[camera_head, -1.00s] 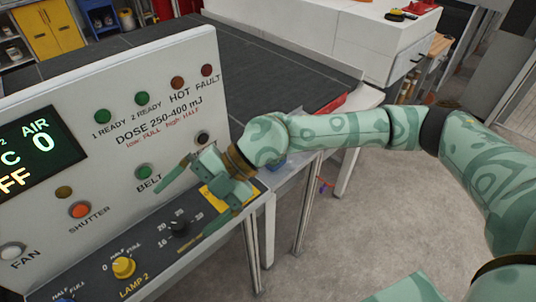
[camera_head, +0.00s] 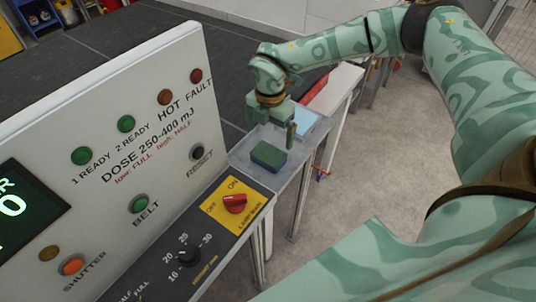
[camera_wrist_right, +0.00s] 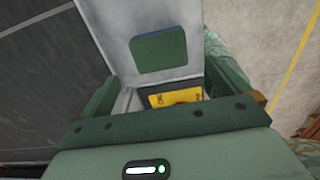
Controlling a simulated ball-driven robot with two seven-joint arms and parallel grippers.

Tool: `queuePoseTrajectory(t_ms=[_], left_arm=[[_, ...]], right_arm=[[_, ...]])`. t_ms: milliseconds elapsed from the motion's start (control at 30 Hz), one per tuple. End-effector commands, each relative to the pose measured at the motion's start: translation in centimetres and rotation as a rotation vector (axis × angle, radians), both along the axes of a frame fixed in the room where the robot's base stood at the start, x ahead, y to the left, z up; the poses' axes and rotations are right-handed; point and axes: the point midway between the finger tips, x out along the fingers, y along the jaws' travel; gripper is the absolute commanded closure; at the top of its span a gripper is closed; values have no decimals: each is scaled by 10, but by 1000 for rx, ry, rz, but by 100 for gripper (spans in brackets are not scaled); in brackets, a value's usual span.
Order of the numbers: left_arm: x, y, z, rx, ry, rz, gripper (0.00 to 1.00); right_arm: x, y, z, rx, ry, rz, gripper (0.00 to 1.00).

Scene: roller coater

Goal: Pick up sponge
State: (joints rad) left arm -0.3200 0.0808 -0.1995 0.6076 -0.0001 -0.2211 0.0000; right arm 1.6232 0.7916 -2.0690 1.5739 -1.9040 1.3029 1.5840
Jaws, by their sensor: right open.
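The sponge (camera_head: 269,156) is a small block with a green top and blue sides. It lies flat on a grey metal shelf (camera_head: 240,157) beside the control panel. In the right wrist view the sponge (camera_wrist_right: 158,50) shows as a dark green rounded rectangle on the pale shelf. My right gripper (camera_head: 271,124) is open and empty, pointing down, above and just behind the sponge in the head view. In the wrist view its fingers (camera_wrist_right: 162,72) stand apart to either side of the sponge. My left gripper is not in view.
The control panel (camera_head: 110,130) with buttons rises left of the shelf. A red knob (camera_head: 235,203) on a yellow plate is in front. A light blue item (camera_head: 306,122) lies behind the sponge, and a dark conveyor (camera_head: 150,80) runs behind the panel. Open floor (camera_head: 380,170) is at right.

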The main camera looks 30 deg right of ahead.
Motion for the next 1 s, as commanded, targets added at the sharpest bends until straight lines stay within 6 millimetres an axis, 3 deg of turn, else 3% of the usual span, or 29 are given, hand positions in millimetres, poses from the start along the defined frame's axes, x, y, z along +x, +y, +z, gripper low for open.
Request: queuePoseTrajectory(t_ms=[100,333,600,833,967,1000], left_arm=[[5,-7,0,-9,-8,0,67],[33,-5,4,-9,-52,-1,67],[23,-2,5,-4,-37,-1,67],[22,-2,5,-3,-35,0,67],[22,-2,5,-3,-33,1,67],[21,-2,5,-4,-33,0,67]], right_arm=[[0,1,-19,1,1,1,0],[0,1,-40,-1,2,2,0],[0,1,-78,1,-1,2,0],[0,1,-80,2,0,2,0],[0,1,-80,2,0,2,33],[0,1,-80,2,0,2,36]])
